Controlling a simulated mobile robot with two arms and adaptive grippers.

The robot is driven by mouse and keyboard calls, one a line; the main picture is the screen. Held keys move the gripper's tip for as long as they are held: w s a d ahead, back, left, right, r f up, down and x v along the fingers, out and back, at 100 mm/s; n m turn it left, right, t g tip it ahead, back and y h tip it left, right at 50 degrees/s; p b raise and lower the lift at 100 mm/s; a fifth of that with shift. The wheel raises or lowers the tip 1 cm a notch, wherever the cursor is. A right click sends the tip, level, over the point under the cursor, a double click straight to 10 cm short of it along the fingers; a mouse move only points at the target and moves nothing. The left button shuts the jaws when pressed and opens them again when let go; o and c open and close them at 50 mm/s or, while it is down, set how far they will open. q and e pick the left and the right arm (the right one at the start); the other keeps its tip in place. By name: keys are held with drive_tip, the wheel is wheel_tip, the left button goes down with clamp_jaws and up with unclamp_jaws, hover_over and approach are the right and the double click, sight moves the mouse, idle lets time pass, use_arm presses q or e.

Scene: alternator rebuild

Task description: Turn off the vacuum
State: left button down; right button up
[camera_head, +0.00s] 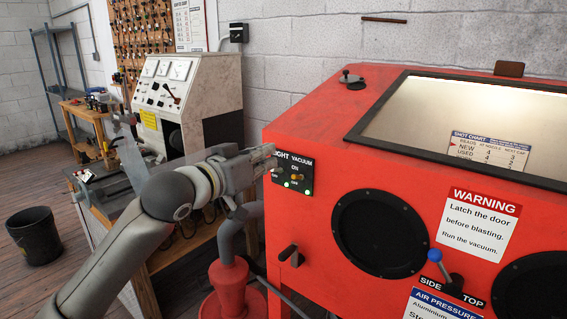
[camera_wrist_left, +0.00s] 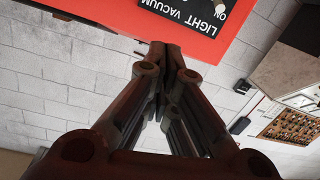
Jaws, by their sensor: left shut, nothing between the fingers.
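The black switch panel labelled LIGHT and VACUUM (camera_head: 292,189) is on the left end of the red blast cabinet's front. My left gripper (camera_head: 269,161) is shut and empty at the panel's upper left, partly covering the word LIGHT. Contact with the panel cannot be told. In the left wrist view the panel (camera_wrist_left: 188,14) appears upside down, beyond the closed fingertips (camera_wrist_left: 172,52). My right gripper is not in view.
The red cabinet (camera_head: 310,225) has round black glove ports, a sloped window and a blue-knobbed lever (camera_head: 436,256). A red vacuum body with a grey hose (camera_head: 228,240) stands below my left gripper. A grey test bench (camera_head: 190,95) stands behind it.

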use_arm(q)
drive_tip(key=p, duration=0.3)
hover_over(298, 177)
drive_tip(key=a, duration=0.2)
drive_tip(key=shift+w+f, duration=0.1)
drive_tip(key=shift+f, duration=0.15)
drive_tip(key=f, duration=0.1)
drive_tip(key=f+p, duration=0.1)
drive_tip(key=shift+s+d+f, duration=0.15)
drive_tip(key=shift+s+f, duration=0.05)
drive_tip(key=shift+f, duration=0.1)
drive_tip(key=shift+s+f, duration=0.4)
drive_tip(key=shift+f, duration=0.2)
drive_tip(key=shift+f, duration=0.1)
